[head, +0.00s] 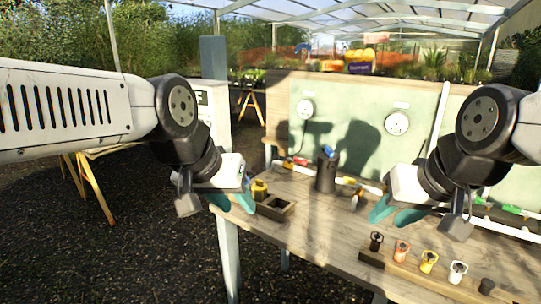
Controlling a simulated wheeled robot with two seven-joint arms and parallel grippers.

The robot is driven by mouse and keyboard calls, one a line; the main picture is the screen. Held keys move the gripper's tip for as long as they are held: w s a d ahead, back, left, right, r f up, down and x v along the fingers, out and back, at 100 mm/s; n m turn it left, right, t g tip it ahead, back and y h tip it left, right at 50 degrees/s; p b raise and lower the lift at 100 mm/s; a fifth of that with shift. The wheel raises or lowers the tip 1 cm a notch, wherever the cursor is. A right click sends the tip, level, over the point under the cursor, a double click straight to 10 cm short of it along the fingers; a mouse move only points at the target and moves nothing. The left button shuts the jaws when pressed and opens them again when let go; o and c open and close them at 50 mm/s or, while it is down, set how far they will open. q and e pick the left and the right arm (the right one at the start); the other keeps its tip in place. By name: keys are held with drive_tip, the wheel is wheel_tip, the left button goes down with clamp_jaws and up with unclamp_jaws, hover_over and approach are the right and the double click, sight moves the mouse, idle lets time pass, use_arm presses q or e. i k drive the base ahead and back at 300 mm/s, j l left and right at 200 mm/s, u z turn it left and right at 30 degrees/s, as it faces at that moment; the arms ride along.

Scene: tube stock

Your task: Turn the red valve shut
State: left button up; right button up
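A white pipe runs along the back of the wooden bench, with small coloured handles on it. A red handle (300,161) shows on its left part, close to a yellow one (288,165). My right gripper (394,214) is open and empty over the bench, right of the handles.
A dark cylinder (326,173) with a blue-topped item stands mid-bench. A wooden divided box (275,207) and a yellow object (259,190) are at the left. A wooden rack (378,260) of coloured ring-topped pieces is at the front right. A green panel rises behind.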

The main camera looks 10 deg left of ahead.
sight(295, 160)
drive_tip(key=i+j+u, duration=0.1)
drive_tip(key=i, duration=0.35)
drive_tip(key=i+j+u, duration=0.15)
drive_tip(key=i, duration=0.35)
drive_tip(key=j, duration=0.1)
